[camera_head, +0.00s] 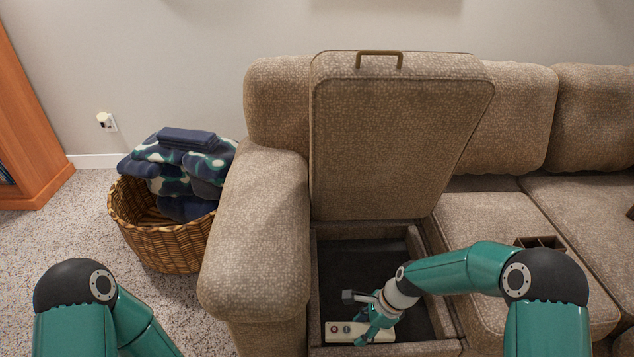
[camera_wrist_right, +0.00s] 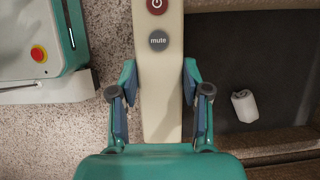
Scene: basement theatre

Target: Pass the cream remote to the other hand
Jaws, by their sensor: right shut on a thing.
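The cream remote (camera_head: 345,338) shows low in the head view, at the near end of the open sofa compartment. It is long and pale, with a red button and a grey button on its face. In the right wrist view the remote (camera_wrist_right: 158,85) runs between the fingers, its grey button marked "mute". My right gripper (camera_wrist_right: 160,88) is shut on it, one finger on each side. In the head view the right gripper (camera_head: 369,320) partly covers the remote. My left arm shows at the lower left, but its gripper is out of view.
The sofa seat lid (camera_head: 400,140) stands raised behind the dark storage compartment (camera_head: 345,260). The sofa arm (camera_head: 255,235) rises to its left. A wicker basket (camera_head: 165,245) of folded blankets stands on the carpet. A small white object (camera_wrist_right: 245,106) lies in the compartment.

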